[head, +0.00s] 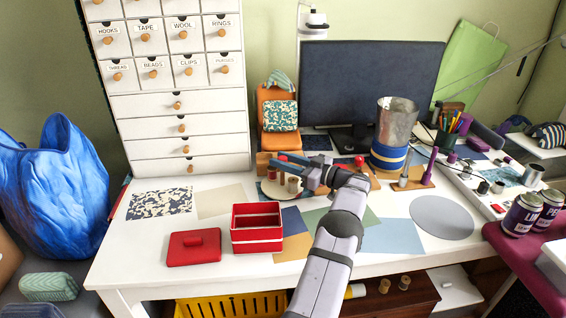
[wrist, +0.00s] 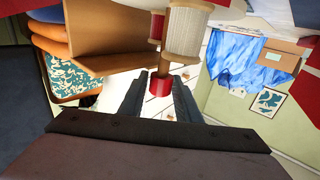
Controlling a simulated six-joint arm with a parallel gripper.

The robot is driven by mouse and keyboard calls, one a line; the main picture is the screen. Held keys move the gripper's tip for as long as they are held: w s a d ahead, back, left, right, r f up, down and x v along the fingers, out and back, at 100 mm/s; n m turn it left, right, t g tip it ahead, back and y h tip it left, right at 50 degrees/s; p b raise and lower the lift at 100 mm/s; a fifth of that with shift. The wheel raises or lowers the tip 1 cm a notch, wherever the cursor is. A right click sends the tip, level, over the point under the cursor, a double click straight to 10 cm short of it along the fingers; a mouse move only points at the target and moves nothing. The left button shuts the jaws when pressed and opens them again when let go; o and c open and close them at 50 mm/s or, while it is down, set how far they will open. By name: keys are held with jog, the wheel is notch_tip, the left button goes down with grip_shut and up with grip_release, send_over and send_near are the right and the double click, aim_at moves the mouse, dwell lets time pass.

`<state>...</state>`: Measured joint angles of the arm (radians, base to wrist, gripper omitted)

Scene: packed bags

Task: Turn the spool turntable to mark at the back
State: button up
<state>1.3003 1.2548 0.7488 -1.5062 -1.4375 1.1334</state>
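The spool turntable (head: 268,187) is a round cream disc with upright spools, standing on the white desk in front of the orange chair-like stand in the head view. My gripper (head: 293,167) reaches over it from the right and hides part of it. In the wrist view, my gripper's two dark fingers (wrist: 158,88) are apart, with a red piece on a wooden post (wrist: 161,82) between them. I cannot tell if they touch it. A cream spool (wrist: 187,32) stands close by the fingers. The mark at the back cannot be made out.
A red box (head: 257,239) and its lid (head: 194,254) lie in front of the turntable. The white drawer cabinet (head: 180,135) stands behind left, the monitor (head: 365,85) behind right. A metal can on a blue roll (head: 389,157) stands right of my gripper.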

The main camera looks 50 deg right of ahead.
jog(key=shift+o, duration=0.9)
jog(key=s, duration=0.7)
jog(key=shift+s+d+b, duration=0.15)
jog(key=shift+d+b, duration=0.15)
jog(key=shift+d, duration=0.15)
